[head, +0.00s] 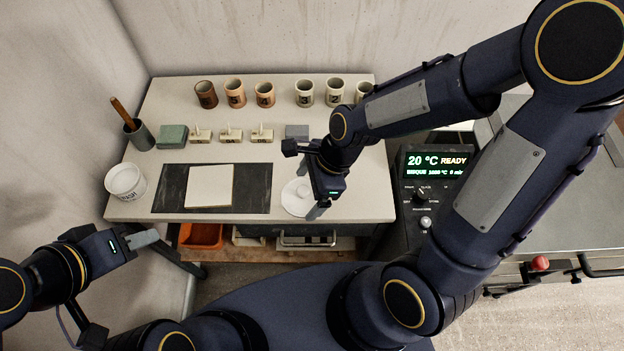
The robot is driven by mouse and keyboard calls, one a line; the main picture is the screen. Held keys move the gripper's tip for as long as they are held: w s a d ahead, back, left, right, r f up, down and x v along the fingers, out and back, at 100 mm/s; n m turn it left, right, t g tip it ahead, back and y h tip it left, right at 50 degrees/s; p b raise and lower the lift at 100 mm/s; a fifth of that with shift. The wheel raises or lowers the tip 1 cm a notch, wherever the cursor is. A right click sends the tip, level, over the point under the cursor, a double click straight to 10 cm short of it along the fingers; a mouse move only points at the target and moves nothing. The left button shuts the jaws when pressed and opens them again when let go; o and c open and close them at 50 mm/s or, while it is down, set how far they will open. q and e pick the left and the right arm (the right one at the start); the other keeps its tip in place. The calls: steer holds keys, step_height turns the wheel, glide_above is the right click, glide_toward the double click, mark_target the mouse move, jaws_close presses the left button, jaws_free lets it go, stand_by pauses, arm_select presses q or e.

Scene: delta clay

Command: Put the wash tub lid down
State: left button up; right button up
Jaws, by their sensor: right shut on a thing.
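The wash tub (125,183) is a white round tub with dark lettering at the left front of the table. Its top is uncovered. The wash tub lid (293,205) is a white disc with a small knob, over the table's front part, right of the dark mat. My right gripper (312,204) is at the lid's right side and shut on it; the gripper hides part of the lid. I cannot tell whether the lid touches the tabletop. My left gripper (145,238) is off the table's front left corner, holding nothing visible; its finger gap cannot be made out.
A dark mat (258,190) with a pale slab (210,187) lies left of the lid. Several cups (235,94) line the back. Small labelled blocks (231,135) and a grey block (297,132) stand mid-table. A kiln control panel (437,165) is at right.

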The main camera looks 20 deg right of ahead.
steer(key=w+d+f, duration=0.1)
steer(key=w+f, duration=0.1)
steer(key=w+d+f, duration=0.1)
steer(key=w+f, duration=0.1)
steer(key=w+d+f, duration=0.1)
steer(key=w+f, duration=0.1)
steer(key=w, duration=0.1)
steer(key=shift+w+f, duration=0.1)
steer(key=shift+f, duration=0.25)
steer(key=shift+w+f+p, duration=0.15)
steer(key=shift+f+p, duration=0.5)
steer(key=shift+f, duration=1.2)
steer(key=shift+f, duration=0.15)
steer(key=o, duration=0.7)
